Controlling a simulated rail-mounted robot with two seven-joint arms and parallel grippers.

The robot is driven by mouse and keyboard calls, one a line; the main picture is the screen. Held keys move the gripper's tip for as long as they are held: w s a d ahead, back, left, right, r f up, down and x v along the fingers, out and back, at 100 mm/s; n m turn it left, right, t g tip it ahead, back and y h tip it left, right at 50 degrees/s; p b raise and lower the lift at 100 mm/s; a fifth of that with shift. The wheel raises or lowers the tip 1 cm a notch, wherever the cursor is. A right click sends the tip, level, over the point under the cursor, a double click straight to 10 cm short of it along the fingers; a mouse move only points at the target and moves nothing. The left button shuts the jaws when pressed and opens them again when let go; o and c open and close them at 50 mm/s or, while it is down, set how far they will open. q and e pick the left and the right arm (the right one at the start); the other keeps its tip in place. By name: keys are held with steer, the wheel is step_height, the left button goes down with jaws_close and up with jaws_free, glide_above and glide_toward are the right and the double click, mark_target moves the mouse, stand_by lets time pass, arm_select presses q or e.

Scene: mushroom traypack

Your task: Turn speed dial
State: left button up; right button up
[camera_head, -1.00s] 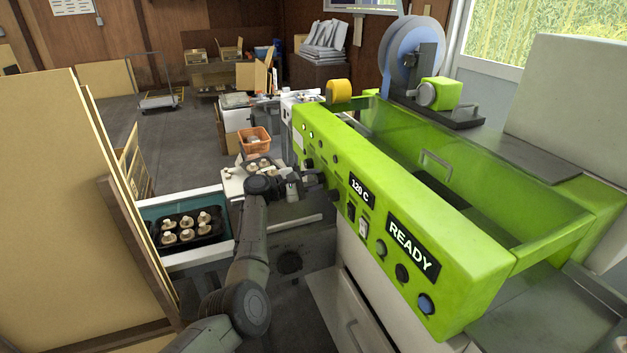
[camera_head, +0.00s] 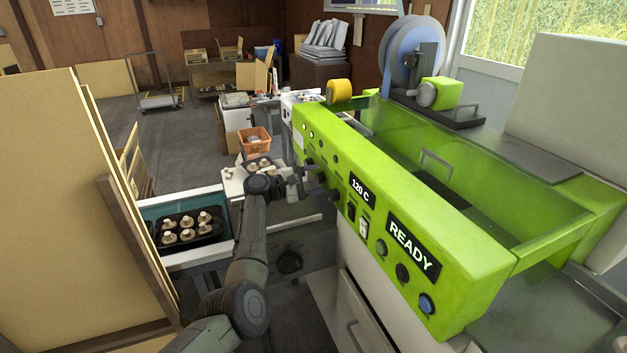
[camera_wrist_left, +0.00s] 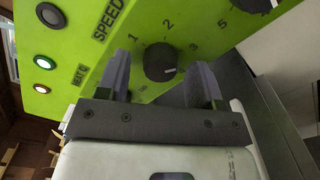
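The speed dial (camera_wrist_left: 160,62) is a round black knob on the green panel in the left wrist view, with "SPEED" and the numbers 1, 2, 3 and 5 printed near it. The fingers of my left gripper (camera_wrist_left: 160,82) are open, one on each side of the dial, and I see gaps between them and the knob. In the head view my left gripper (camera_head: 301,182) is at the far part of the green machine's (camera_head: 400,215) front panel. It largely hides the dial there. My right gripper is not in view.
The panel also carries other knobs, a "120 C" display (camera_head: 362,190), a "READY" display (camera_head: 412,246) and a blue button (camera_head: 426,303). A black tray (camera_head: 211,238) of mushrooms stands at the left. An orange basket (camera_head: 254,148) stands beyond my gripper.

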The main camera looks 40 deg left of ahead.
arm_select(q)
steer(key=shift+s+a, duration=0.2)
steer(key=shift+s, duration=0.1)
steer(key=p+v, duration=0.4)
steer(key=v, duration=0.9)
steer(key=shift+p, duration=0.35)
